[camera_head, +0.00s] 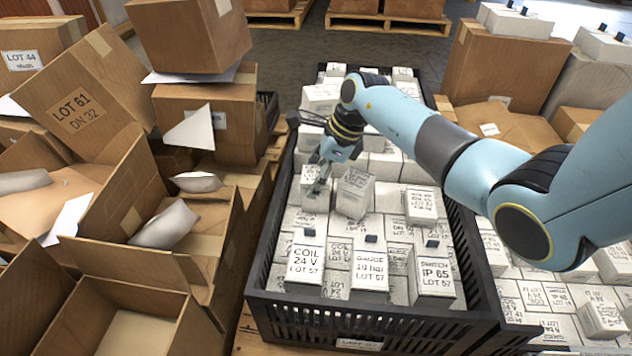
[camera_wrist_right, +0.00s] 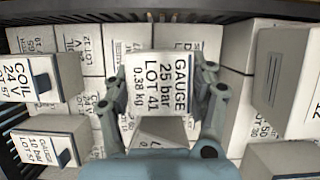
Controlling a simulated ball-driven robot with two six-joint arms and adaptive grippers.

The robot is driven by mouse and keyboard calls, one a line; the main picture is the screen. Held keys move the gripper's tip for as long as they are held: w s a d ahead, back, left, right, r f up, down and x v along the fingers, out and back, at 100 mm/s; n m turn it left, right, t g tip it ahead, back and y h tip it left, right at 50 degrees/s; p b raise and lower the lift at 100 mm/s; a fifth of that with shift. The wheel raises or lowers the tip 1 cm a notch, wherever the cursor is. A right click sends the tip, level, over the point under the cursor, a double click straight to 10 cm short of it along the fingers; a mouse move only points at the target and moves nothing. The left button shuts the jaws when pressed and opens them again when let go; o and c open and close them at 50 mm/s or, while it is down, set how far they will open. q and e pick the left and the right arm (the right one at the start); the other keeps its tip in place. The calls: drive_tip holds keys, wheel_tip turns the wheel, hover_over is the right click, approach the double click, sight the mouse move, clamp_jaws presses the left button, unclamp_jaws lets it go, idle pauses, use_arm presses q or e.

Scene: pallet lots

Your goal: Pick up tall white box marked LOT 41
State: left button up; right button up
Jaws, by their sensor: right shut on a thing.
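The tall white box marked GAUGE 25 bar LOT 41 (camera_wrist_right: 160,85) shows its printed face in the middle of the right wrist view. My right gripper (camera_wrist_right: 166,95) is shut on it, with one finger on each side. In the head view my right gripper (camera_head: 319,182) reaches down into the black crate (camera_head: 270,240), over a white box (camera_head: 312,205) that seems to be the same one; its print is too small to read there. Whether it is clear of the boxes below cannot be told. My left gripper is not in view.
A tilted white box (camera_head: 355,194) stands close to the right of the gripper. Boxes marked COIL (camera_head: 305,264), GAUGE (camera_head: 369,272) and SWITCH (camera_head: 432,274), all LOT 57, stand at the crate's near end. Open cardboard boxes (camera_head: 130,270) crowd the left side.

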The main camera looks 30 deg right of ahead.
drive_tip(key=shift+r, duration=0.15)
drive_tip(key=shift+w+r+p, duration=0.1)
drive_tip(key=shift+r+p, duration=0.25)
drive_tip(key=shift+r, duration=0.2)
drive_tip(key=shift+r+p, duration=0.4)
drive_tip(key=shift+r, duration=0.35)
wheel_tip(320, 180, up, 4)
drive_tip(key=shift+w+r+p, duration=0.1)
drive_tip(key=shift+p, duration=0.95)
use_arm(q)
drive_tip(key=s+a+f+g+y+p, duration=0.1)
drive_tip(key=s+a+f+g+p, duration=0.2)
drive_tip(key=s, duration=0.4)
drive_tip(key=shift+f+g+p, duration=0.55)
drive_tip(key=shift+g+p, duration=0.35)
use_arm(e)
wheel_tip(320, 180, up, 11)
